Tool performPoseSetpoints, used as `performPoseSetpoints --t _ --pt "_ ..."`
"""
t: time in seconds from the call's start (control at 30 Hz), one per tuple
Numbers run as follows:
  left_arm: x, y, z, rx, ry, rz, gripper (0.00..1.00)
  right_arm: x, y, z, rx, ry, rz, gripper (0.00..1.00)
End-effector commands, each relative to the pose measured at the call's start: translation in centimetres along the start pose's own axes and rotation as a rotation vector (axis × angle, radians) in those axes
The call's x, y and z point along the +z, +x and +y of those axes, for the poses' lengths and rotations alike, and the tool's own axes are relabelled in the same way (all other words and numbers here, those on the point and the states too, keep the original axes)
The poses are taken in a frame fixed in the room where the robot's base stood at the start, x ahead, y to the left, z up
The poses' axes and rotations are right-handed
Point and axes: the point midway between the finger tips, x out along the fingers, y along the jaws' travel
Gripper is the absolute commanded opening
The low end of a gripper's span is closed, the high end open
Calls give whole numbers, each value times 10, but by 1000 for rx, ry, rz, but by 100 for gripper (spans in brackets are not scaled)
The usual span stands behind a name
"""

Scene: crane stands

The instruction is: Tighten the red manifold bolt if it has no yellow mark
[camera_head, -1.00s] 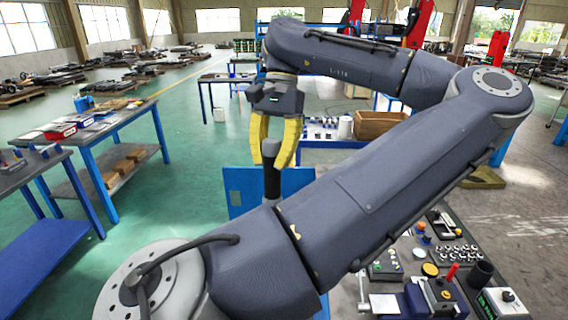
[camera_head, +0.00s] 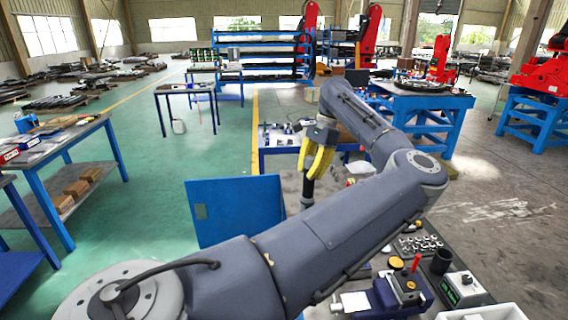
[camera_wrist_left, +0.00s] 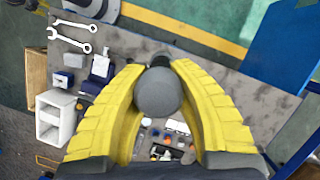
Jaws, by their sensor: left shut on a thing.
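My left gripper (camera_head: 318,163) has yellow fingers shut on a dark tool with a rounded grey end (camera_head: 307,191), held roughly upright above the work table. In the left wrist view the grey end (camera_wrist_left: 158,93) sits between the fingers (camera_wrist_left: 158,68). My right gripper is not in view.
Metal nuts or sockets (camera_head: 420,244), a black cup (camera_head: 441,262) and a grey device (camera_head: 464,288) surround the fixture. A blue panel (camera_head: 236,212) stands left of the held tool. Two wrenches (camera_wrist_left: 72,38) and a white box (camera_wrist_left: 55,118) show in the wrist view.

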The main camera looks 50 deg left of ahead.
Motion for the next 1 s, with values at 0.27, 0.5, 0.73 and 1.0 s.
performPoseSetpoints --t 0.27,0.5,0.73,1.0 --pt "-81 18 26 -68 197 0 0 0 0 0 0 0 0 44" --pt "-122 19 48 -100 296 5 0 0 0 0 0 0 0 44" --pt "-137 19 58 -111 328 9 0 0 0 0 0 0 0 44" --pt "-138 19 59 -110 332 15 0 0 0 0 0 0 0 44"
